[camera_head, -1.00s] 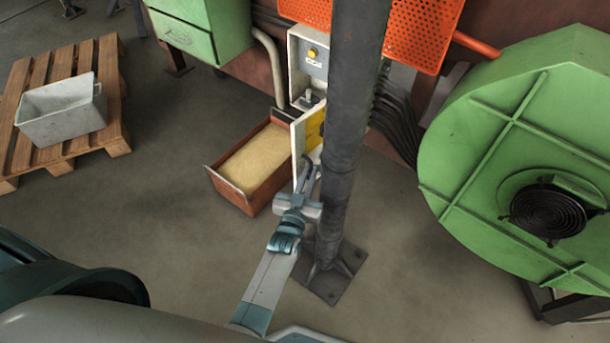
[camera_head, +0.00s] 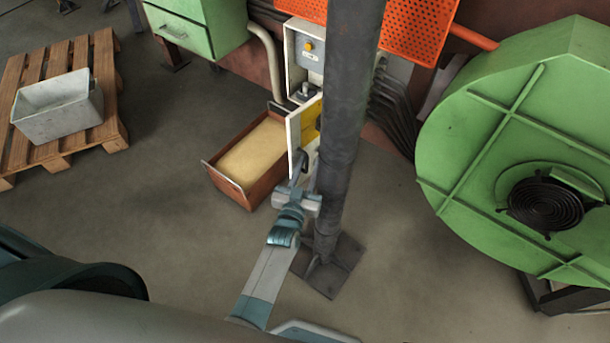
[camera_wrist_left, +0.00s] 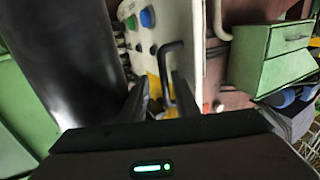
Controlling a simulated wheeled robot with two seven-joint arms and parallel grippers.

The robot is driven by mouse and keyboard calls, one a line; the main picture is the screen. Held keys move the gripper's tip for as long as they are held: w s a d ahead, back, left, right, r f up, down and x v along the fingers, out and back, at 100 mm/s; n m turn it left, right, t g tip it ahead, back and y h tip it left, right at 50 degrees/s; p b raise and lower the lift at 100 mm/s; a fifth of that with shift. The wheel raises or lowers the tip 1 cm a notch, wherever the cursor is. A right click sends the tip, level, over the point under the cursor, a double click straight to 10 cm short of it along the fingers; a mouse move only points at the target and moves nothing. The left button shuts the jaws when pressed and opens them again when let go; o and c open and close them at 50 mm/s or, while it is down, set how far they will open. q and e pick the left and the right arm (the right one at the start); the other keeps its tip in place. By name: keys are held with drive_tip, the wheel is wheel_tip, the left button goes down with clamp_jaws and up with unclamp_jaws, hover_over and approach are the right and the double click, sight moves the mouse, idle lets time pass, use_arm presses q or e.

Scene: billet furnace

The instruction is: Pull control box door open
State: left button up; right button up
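The control box (camera_head: 309,50) is a pale upright box on the wall behind the dark column in the head view. Its white door (camera_head: 294,131) stands swung out towards me, with yellow on the inner side. In the left wrist view the door (camera_wrist_left: 190,50) carries a dark bar handle (camera_wrist_left: 165,68). My left gripper (camera_head: 299,170) is at the door's lower front; its fingers (camera_wrist_left: 160,98) are apart, with the handle's lower end between them. I cannot tell whether they touch it. The column hides part of the box and door. My right gripper is not in view.
The dark column (camera_head: 345,120) stands close to the right of my left gripper. A brown bin of sand-like material (camera_head: 228,187) sits left of the door. A green fan housing (camera_head: 460,130) fills the right. A pallet (camera_head: 75,150) bears a grey tub (camera_head: 55,120).

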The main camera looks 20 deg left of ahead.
use_arm(q)
drive_tip(key=shift+s, duration=0.15)
